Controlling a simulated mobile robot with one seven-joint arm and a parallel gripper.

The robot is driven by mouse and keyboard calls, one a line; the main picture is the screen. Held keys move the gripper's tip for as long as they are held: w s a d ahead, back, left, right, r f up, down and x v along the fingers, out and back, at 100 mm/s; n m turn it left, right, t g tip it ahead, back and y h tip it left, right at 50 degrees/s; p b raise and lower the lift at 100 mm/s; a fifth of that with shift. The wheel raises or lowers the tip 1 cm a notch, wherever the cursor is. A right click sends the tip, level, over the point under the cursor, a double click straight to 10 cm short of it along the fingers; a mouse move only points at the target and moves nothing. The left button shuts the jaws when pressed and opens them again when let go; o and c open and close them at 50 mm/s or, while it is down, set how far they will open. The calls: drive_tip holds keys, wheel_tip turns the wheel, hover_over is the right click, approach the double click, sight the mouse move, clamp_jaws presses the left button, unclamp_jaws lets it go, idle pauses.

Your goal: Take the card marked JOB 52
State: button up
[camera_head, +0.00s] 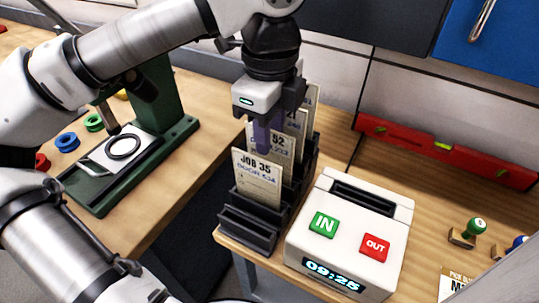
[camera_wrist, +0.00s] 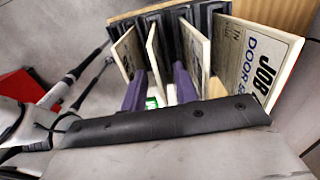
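The card marked 52 (camera_head: 282,146) stands in a dark slotted rack (camera_head: 248,232), behind the JOB 35 card (camera_head: 258,178). Its "JOB" lettering is hidden by a purple finger of my gripper (camera_head: 262,137), which reaches down among the cards. In the wrist view the two purple fingers of my gripper (camera_wrist: 159,88) stand apart, with a thin card edge (camera_wrist: 154,50) between them. The face of the front card (camera_wrist: 255,62) shows at the right there. Which card lies between the fingers I cannot tell for sure; contact is not clear.
A white time clock (camera_head: 346,238) with IN and OUT buttons stands right of the rack. A green press (camera_head: 160,120) is at left. A red level (camera_head: 445,150) leans at the back wall. Stamps (camera_head: 465,236) lie at right. More cards (camera_head: 312,95) stand behind.

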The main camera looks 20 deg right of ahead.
wheel_tip(320, 180, down, 3)
drive_tip(key=shift+r, duration=0.2)
drive_tip(key=shift+c, duration=0.4)
clamp_jaws()
drive_tip(key=shift+r, duration=0.15)
